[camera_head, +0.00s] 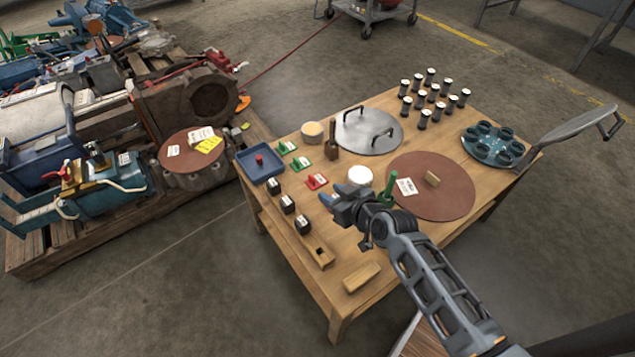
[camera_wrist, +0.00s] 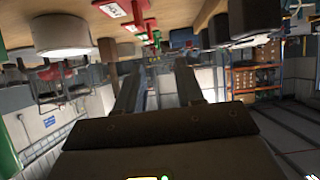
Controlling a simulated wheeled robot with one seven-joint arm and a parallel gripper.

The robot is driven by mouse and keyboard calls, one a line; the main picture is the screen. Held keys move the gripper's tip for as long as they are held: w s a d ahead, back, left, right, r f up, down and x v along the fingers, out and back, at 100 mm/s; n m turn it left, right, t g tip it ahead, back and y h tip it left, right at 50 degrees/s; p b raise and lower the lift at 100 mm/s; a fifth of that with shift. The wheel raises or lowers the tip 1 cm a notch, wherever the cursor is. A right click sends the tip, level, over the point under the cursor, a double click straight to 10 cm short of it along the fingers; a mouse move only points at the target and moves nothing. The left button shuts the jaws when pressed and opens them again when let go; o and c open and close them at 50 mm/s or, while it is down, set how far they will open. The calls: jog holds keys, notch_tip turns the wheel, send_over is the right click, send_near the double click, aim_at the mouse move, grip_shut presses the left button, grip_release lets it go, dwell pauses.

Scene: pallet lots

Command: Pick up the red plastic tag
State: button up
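The red plastic tag (camera_head: 317,181) lies on the wooden table and carries a white label. My gripper (camera_head: 331,195) is just in front of it in the head view, low over the table and apart from the tag. In the wrist view, my gripper (camera_wrist: 158,75) has its two fingers spread with nothing between them. That view is tilted, and the red tag (camera_wrist: 113,9) shows at its top edge, left of the fingers. Two green tags, one near (camera_head: 301,163) and one farther (camera_head: 286,148), lie behind the red one.
A white round container (camera_head: 360,176) and a green handle (camera_head: 389,188) stand close right of my gripper. A blue tray (camera_head: 260,171) is at the left corner.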

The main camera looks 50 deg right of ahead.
aim_at(312, 178)
jog(key=w+d, duration=0.1)
jog(key=w+d+f, duration=0.1)
jog(key=w+d+b, duration=0.1)
jog(key=shift+w+d+f, duration=0.3)
jog(key=shift+w+f, duration=0.05)
jog(key=shift+w, duration=0.05)
jog(key=x, duration=0.2)
jog(key=b+x, duration=0.1)
jog(key=x, duration=0.4)
jog(key=shift+a+f+b, duration=0.3)
jog(key=shift+f, duration=0.15)
grip_shut()
